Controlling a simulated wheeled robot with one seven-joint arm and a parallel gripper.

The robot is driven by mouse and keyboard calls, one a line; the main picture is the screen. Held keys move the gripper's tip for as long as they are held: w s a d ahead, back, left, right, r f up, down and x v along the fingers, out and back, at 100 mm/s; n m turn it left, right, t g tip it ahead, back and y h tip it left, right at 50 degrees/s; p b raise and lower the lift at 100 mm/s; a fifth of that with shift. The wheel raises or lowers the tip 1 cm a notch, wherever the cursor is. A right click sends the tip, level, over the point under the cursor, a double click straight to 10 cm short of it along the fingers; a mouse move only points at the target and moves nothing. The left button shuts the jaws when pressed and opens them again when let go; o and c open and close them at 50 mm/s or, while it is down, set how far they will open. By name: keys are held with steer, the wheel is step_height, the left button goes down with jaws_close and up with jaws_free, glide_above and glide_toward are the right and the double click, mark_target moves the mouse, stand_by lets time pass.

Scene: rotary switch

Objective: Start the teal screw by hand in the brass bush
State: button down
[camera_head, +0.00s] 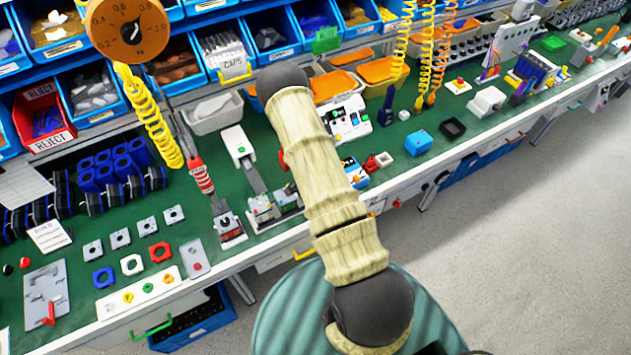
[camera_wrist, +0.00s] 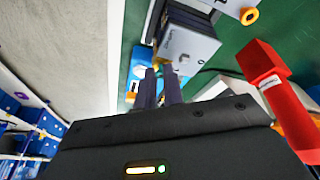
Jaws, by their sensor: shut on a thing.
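My gripper (camera_wrist: 161,73) shows in the wrist view with its two dark fingers close together. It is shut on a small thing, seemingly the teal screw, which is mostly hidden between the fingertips. A grey-faced block with dark sides (camera_wrist: 190,42) is just beyond the fingertips. A small brass-coloured spot (camera_wrist: 184,58) on its near edge may be the brass bush; it lies just right of the fingertips. I cannot tell whether the held thing touches it. In the head view my arm hides the gripper.
A red upright part (camera_wrist: 268,68) stands close to the right of my gripper. Blue bins (camera_head: 270,35) line the bench's back. Grey floor (camera_head: 520,220) is clear in front.

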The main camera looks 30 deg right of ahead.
steer(key=shift+s+m+p, duration=0.1)
steer(key=shift+m+p, duration=0.5)
steer(key=shift+p, duration=1.85)
steer(key=shift+m+g+p, duration=0.6)
steer(key=shift+m+p, duration=0.4)
steer(key=shift+m, duration=0.1)
steer(key=shift+f+m, duration=0.2)
steer(key=shift+m, duration=0.1)
steer(key=shift+s+m+g+b, duration=0.1)
steer(key=shift+m+g+b, duration=0.35)
steer(key=shift+m, duration=0.45)
